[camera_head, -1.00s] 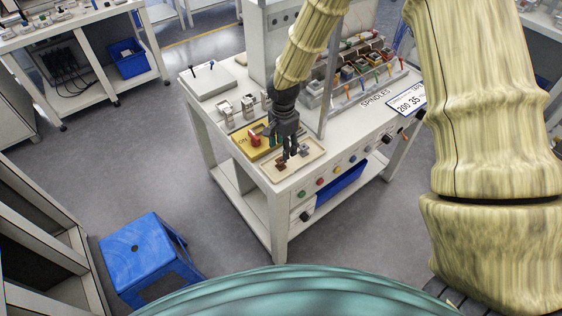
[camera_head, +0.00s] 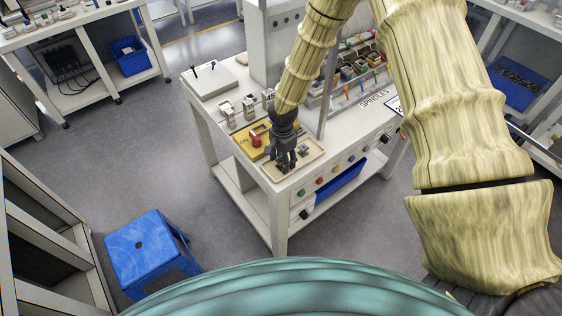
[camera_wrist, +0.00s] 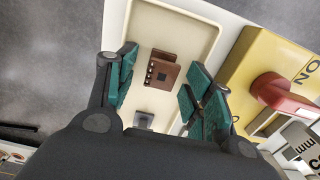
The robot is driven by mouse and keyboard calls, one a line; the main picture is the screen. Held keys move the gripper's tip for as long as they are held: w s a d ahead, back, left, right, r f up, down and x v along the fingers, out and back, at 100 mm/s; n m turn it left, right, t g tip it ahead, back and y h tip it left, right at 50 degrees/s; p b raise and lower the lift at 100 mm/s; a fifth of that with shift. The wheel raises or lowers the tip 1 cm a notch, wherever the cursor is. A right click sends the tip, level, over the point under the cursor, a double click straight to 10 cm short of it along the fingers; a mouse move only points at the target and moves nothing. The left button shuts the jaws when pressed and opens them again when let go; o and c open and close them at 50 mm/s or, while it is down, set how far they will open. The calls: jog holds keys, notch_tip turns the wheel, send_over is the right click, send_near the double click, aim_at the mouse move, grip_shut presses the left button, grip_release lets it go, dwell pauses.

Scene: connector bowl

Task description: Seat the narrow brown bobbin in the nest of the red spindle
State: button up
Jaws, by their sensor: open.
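A brown bobbin (camera_wrist: 162,72) with a dark square centre and a row of small pale contacts lies in the shallow cream tray (camera_wrist: 205,32), seen in the wrist view. My gripper (camera_wrist: 161,75) is open above the tray, its green-padded fingers on either side of the bobbin without touching it. In the head view my gripper (camera_head: 287,162) is over the tray and largely hides what lies in it. Several spindles with coloured tops stand along the row marked SPINDLES (camera_head: 375,97). I cannot tell for sure which one is red.
A dark grey piece (camera_wrist: 144,120) also lies in the tray, near my gripper's palm. A yellow block with a red switch (camera_head: 256,141) stands just beside the tray. An upright grey post (camera_head: 327,95) rises between the tray and the spindles. A blue stool (camera_head: 150,250) stands on the floor.

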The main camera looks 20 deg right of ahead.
jog(key=shift+f, duration=0.25)
jog(key=c, duration=1)
jog(key=shift+o, duration=0.2)
jog(key=shift+r+b, duration=0.9)
jog(key=shift+r, duration=0.3)
jog(key=s+r+b, duration=0.1)
jog(key=s+b, duration=0.2)
jog(key=s, duration=0.5)
jog(key=s+d+r+b, duration=0.1)
jog(key=s+b, duration=0.2)
jog(key=s, duration=0.4)
jog(key=shift+s+r, duration=0.3)
jog(key=shift+s, duration=0.1)
